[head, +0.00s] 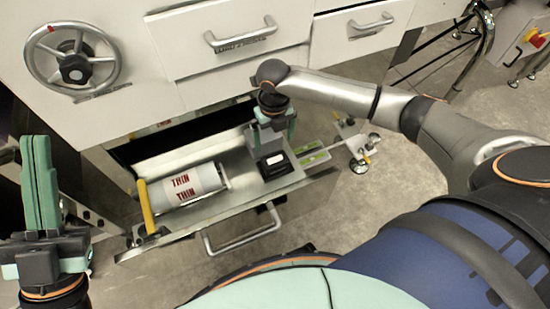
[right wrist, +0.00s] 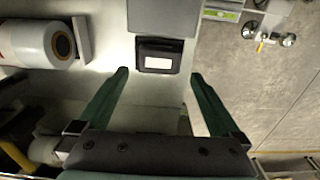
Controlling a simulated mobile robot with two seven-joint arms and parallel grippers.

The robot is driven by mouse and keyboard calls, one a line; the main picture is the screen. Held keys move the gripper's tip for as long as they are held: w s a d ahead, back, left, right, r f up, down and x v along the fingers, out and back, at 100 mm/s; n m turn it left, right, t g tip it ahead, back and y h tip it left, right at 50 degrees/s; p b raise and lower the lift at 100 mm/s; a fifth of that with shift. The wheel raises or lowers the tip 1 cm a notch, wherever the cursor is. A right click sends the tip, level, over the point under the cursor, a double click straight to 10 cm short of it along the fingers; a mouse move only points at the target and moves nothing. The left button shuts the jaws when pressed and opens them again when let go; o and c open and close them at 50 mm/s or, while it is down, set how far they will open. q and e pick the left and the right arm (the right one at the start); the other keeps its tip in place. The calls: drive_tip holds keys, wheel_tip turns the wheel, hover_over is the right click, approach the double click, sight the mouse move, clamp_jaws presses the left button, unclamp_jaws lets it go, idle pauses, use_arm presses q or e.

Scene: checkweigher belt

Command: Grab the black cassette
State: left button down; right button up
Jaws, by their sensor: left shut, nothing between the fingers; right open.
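The black cassette (head: 274,164) lies on the metal drawer tray (head: 243,196), with a white label on its top. In the right wrist view the cassette (right wrist: 158,56) sits ahead of and between the fingertips, with a grey block touching or close to its far side. My right gripper (head: 273,138) is over the tray near the cassette, and its open green fingers (right wrist: 158,73) hold nothing. My left gripper (head: 40,185) is shut and empty at the far left, away from the tray.
A white roll marked TRIN (head: 188,186) lies on the tray left of the cassette, by a yellow handle (head: 147,207). A handwheel (head: 72,62) and closed drawers (head: 235,38) are above. A drawer handle (head: 243,236) sticks out in front.

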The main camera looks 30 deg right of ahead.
sight(275, 160)
drive_tip(key=shift+f+b, duration=0.5)
drive_tip(key=shift+f, duration=1.05)
drive_tip(key=f+b, duration=0.1)
drive_tip(key=f, duration=0.1)
drive_tip(key=s+f+b, duration=0.1)
drive_tip(key=f, duration=0.2)
drive_tip(key=shift+a, duration=0.1)
use_arm(q)
drive_tip(key=shift+s+d+f+m+g+h, duration=0.15)
drive_tip(key=shift+s+f+m+h, duration=0.2)
drive_tip(key=shift+h, duration=0.25)
drive_tip(key=shift+s+d+f+m+g+h, duration=0.15)
drive_tip(key=shift+s+f+m+h, duration=0.1)
drive_tip(key=shift+s+m+h, duration=0.25)
use_arm(e)
drive_tip(key=shift+r, duration=0.1)
use_arm(q)
drive_tip(key=shift+n, duration=0.25)
use_arm(e)
drive_tip(key=c, duration=1.1)
